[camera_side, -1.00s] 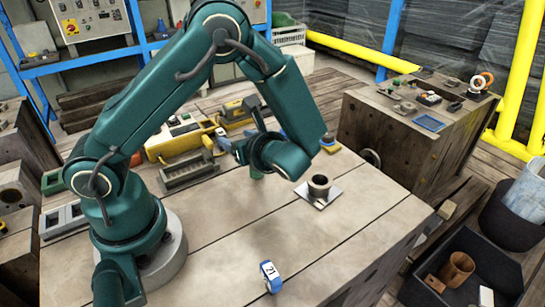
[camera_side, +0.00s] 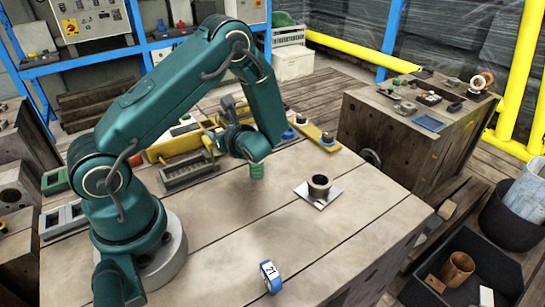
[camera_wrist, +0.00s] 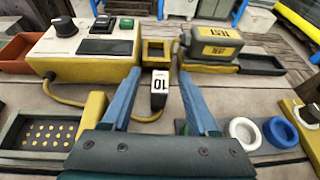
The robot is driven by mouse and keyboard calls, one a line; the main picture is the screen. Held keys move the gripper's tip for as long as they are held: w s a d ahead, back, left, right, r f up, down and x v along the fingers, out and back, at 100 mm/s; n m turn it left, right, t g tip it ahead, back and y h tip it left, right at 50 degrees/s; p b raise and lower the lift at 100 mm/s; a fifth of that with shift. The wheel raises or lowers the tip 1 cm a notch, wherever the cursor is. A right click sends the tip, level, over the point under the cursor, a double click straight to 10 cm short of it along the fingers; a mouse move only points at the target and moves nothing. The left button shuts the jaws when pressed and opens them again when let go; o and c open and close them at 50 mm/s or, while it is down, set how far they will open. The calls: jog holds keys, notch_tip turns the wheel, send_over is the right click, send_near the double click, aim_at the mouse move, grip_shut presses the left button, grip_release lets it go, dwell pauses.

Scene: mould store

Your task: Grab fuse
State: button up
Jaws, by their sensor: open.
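My gripper (camera_wrist: 160,72) is open, with two blue fingers reaching forward in the wrist view. A small block marked "10" (camera_wrist: 159,82), white above and dark below, shows between the fingers, with a yellow cord running close to it. I cannot tell whether it is the fuse, or whether it lies between the fingers or beyond them. Nothing is seen gripped. In the side view my gripper is at the back of the bench, partly hidden by my arm. A blue-and-white piece marked "21" (camera_side: 270,276) stands near the front of the bench, well apart from my gripper.
A cream-and-yellow box with a knob (camera_wrist: 85,48) stands ahead left. A yellow "TEST" box (camera_wrist: 212,45) is ahead right. White (camera_wrist: 244,132) and blue (camera_wrist: 280,132) rings lie at right. A dark cup (camera_side: 319,186) sits on a plate. The front of the bench is mostly clear.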

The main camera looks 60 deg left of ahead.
grip_shut()
jog(key=shift+r, duration=0.2)
